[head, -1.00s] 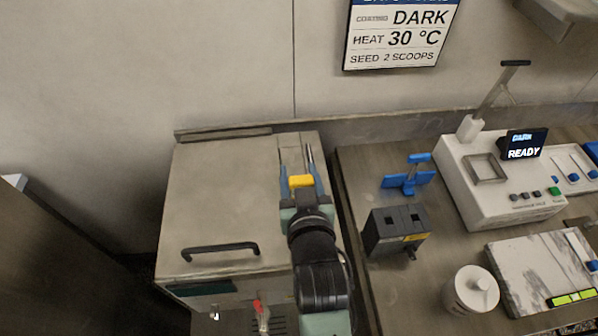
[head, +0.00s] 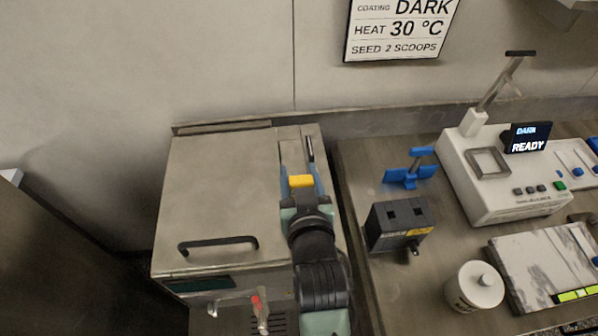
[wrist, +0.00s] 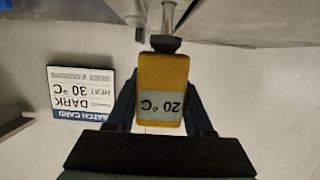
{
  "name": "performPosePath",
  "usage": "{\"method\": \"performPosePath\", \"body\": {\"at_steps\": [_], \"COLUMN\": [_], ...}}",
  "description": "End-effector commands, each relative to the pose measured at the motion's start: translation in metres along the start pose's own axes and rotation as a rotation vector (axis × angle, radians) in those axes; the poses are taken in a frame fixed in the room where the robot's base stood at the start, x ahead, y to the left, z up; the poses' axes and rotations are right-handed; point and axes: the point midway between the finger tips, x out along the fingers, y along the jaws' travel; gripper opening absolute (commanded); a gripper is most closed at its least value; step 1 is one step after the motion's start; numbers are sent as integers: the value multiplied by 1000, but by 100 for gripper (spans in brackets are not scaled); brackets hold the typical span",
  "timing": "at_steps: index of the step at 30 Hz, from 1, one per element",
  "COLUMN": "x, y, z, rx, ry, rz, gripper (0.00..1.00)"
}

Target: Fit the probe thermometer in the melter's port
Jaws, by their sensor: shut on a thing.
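The probe thermometer is a yellow block (head: 301,181) with a label reading 20 °C, which the wrist view shows (wrist: 163,85). My gripper (head: 300,184) is shut on the yellow block, one blue finger on each side. In the wrist view a dark collar and metal stem leave the block at the picture's top. A steel box with a lid and black handle, apparently the melter (head: 215,190), lies below and left of my gripper. A thin metal rod (head: 310,150) shows near the fingertips. I cannot tell the port, or whether the stem touches anything.
A batch card (head: 398,30) hangs on the wall behind. A red-handled tap (head: 257,304) fronts the box.

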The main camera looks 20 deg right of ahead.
Motion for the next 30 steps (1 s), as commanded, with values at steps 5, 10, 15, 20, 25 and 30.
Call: {"method": "performPosePath", "body": {"at_steps": [5, 10, 15, 20, 25, 30], "x": [2, 3, 4, 5, 6, 7], "y": [0, 0, 0, 0, 0, 0], "z": [5, 9, 13, 17, 21, 22], "rx": [0, 0, 0, 0, 0, 0], "ry": [1, 1, 1, 1, 1, 1], "rz": [0, 0, 0, 0, 0, 0], "gripper": [0, 0, 0, 0, 0, 65]}}
